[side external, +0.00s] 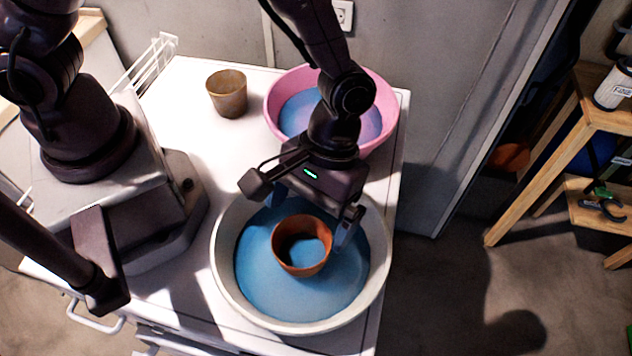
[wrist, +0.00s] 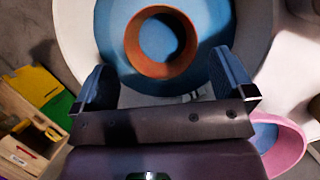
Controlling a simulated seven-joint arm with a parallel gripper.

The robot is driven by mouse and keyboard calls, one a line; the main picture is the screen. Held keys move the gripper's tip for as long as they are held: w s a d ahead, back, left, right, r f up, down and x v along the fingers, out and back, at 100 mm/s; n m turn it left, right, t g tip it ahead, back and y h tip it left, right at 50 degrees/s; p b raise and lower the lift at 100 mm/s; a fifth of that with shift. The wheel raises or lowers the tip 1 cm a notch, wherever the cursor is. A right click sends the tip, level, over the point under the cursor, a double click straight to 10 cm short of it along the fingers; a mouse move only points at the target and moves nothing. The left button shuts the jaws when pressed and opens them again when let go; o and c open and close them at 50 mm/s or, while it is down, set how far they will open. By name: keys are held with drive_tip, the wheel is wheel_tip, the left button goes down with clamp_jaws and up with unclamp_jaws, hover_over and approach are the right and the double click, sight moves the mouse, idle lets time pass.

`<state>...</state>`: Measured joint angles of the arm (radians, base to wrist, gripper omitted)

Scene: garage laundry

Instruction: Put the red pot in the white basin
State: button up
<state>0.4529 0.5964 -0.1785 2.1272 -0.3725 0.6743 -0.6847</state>
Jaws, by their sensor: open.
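The red pot (side external: 288,262) is a terracotta-coloured, open-topped pot standing upright inside the white basin (side external: 226,284), on its blue inside. In the wrist view the red pot (wrist: 133,50) shows ahead of the fingers, within the white basin (wrist: 258,30). My gripper (side external: 312,222) is over the back part of the basin. Its fingers are spread apart with nothing between them, and the pot lies beyond the fingertips in the wrist view (wrist: 160,80). Whether a finger touches the basin cannot be told.
A pink basin (side external: 385,125) with a blue inside stands behind my gripper. A brownish pot (side external: 228,95) stands on the white top (side external: 185,95) at the back left. A wooden shelf (side external: 572,120) stands at the right, beyond open floor.

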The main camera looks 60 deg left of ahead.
drive_tip(key=w+a+r+m+t, duration=0.1)
drive_tip(key=w+a+r+t, duration=0.1)
drive_tip(key=a+r, duration=0.55)
drive_tip(key=w+a+r+m+t, duration=0.1)
drive_tip(key=w+a+r+t, duration=0.2)
drive_tip(key=r, duration=0.7)
drive_tip(key=s+a+r+m+t+y, duration=0.1)
drive_tip(key=s+a+r+m+t, duration=0.1)
drive_tip(key=s+a+r+t, duration=0.2)
drive_tip(key=s+a+r, duration=0.3)
drive_tip(key=a, duration=0.4)
drive_tip(key=shift+a+m+t+y, duration=0.2)
drive_tip(key=shift+m+t+y, duration=0.1)
drive_tip(key=shift+y, duration=0.1)
